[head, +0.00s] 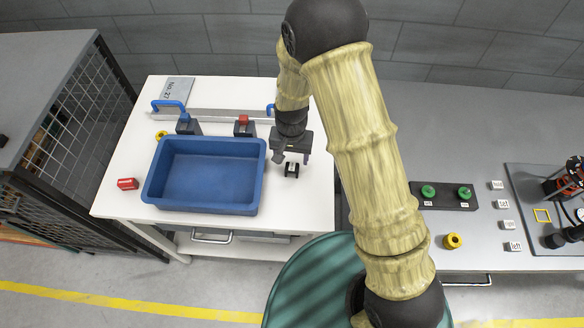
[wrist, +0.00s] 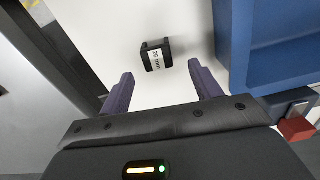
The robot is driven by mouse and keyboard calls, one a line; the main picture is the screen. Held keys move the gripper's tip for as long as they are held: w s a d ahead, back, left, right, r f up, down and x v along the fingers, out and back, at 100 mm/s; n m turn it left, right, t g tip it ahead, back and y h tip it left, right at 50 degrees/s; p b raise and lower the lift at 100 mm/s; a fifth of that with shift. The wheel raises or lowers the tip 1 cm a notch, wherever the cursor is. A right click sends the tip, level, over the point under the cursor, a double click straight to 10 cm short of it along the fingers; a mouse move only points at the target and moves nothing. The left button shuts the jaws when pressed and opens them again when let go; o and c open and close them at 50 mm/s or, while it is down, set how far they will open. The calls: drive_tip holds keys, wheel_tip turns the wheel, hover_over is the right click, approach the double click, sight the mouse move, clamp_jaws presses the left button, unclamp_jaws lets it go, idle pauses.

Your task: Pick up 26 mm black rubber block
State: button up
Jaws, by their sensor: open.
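The black rubber block (head: 291,170) lies on the white table, right of the blue bin. In the wrist view the block (wrist: 156,55) shows a white label reading 26 mm. My gripper (head: 293,159) is above the table close to the block. In the wrist view my gripper (wrist: 158,76) is open, its two purple-grey fingers apart. The block appears beyond the fingertips, in line with the gap between them. Nothing is between the fingers.
The empty blue bin (head: 207,203) stands left of the block. A red block (head: 127,184) lies at the table's left. Blue-handled fixtures (head: 170,108) and a red-topped dark block (head: 244,122) stand behind the bin. A grey bench (head: 440,135) with green-topped parts is at right.

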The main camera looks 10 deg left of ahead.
sight(292, 167)
drive_tip(key=f, duration=0.1)
drive_tip(key=f+p, duration=0.2)
drive_tip(key=f, duration=0.1)
drive_tip(key=shift+s+d, duration=0.15)
drive_tip(key=shift+s, duration=0.2)
drive_tip(key=shift+f, duration=0.6)
drive_tip(key=c, duration=1.1)
wheel_tip(292, 167, up, 10)
drive_tip(key=shift+r+b, duration=0.1)
drive_tip(key=shift+b, duration=1.05)
